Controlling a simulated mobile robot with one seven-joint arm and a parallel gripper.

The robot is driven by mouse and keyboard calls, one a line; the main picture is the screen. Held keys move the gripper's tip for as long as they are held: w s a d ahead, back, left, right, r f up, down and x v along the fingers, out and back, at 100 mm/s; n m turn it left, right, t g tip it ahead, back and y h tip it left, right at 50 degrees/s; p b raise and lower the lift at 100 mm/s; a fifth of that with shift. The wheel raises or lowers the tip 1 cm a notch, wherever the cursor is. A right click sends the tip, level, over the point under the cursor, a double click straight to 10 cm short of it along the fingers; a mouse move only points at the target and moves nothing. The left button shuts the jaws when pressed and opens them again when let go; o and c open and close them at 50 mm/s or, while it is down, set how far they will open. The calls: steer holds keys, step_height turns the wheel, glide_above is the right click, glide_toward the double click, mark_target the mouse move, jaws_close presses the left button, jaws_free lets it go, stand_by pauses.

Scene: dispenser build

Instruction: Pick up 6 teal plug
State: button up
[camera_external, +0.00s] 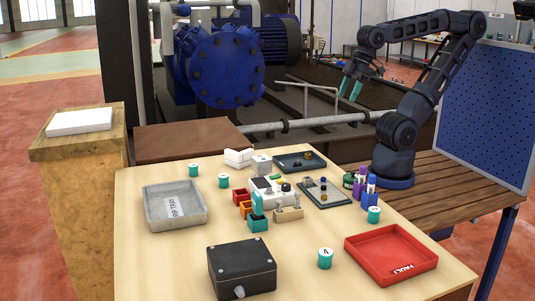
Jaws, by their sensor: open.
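Several teal plugs with white tops stand upright on the light wooden table (150,275). The front teal plug (325,260) reads "4". Another teal plug (373,216) stands at the right, beside the purple items. Apart from the "4", the labels are too small to read, so I cannot tell which plug is 6. My gripper (350,89), with teal fingers, is open and empty, raised high above and behind the table, far from every plug.
A grey tray (150,212) is at the left and a red "FAULT" tray (360,262) at the front right. A dark box (242,268) stands in front. Small coloured bins (243,210), a white device (268,192), dark trays (325,198) and purple items (368,192) crowd the middle.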

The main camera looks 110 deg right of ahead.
steer(key=shift+w, duration=0.1)
steer(key=n+g+h, duration=0.1)
steer(key=n+h, duration=0.2)
steer(key=n, duration=2.5)
glide_above(193, 165)
steer(key=s+a, duration=0.3)
step_height(193, 165, down, 15)
steer(key=x, duration=0.5)
steer(key=shift+f, duration=0.2)
steer(key=shift+d+x, duration=0.2)
steer(key=shift+x, duration=2.35)
steer(key=shift+r, duration=0.1)
steer(key=c, duration=1.1)
